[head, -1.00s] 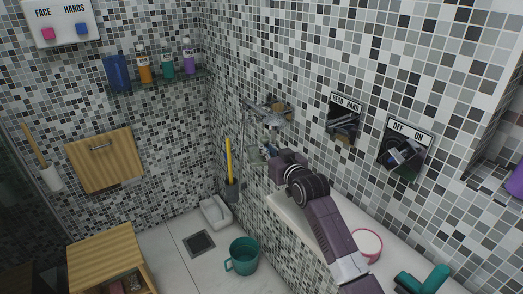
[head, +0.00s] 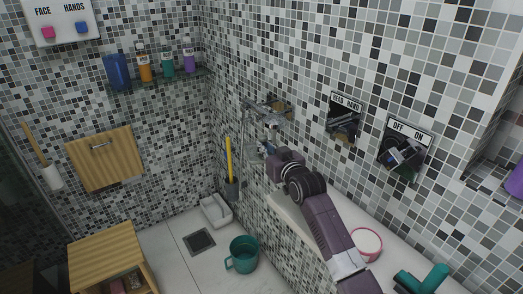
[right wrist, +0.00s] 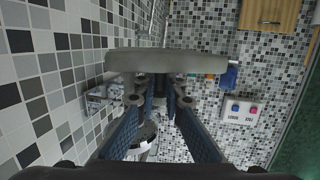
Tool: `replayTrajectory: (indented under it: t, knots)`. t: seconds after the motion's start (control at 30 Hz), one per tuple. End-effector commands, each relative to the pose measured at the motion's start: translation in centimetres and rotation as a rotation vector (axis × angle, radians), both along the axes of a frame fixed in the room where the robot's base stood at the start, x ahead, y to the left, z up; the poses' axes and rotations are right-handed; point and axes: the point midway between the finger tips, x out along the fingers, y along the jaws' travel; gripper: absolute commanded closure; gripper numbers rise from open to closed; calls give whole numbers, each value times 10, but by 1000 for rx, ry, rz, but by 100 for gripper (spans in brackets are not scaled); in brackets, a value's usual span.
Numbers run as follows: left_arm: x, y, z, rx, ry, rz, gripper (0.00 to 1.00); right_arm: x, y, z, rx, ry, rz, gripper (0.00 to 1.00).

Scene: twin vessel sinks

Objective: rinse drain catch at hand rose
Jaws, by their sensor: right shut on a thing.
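My right gripper (head: 265,154) is beside the tiled wall, just below the chrome hand rose (head: 264,112) on its wall mount. In the right wrist view its fingers (right wrist: 161,88) are shut on a grey, flat piece seen edge-on, which I take for the drain catch (right wrist: 170,61). In the head view the held piece is mostly hidden and hard to make out. Chrome fittings (right wrist: 140,137) show below the fingers in the wrist view. No running water can be made out. My left gripper is not in view.
Wall controls labelled HEAD/HAND (head: 344,118) and OFF/ON (head: 404,148) are right of my arm. A pink-rimmed cup (head: 367,243) and a teal object (head: 424,281) are on the ledge. A teal mug (head: 243,254) and dark square drain (head: 199,242) are on the floor.

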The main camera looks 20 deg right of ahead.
Motion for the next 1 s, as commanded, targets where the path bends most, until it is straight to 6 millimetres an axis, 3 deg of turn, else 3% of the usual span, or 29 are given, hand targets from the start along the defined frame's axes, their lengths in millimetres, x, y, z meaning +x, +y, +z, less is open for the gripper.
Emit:
replayTrajectory:
  t: [0.4, 1.0]
  knots:
    - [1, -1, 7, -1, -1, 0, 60, -6, -5, 0, 0, -1, 0, 100]
    - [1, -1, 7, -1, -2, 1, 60, 3, 3, 0, 1, 0, 1, 100]
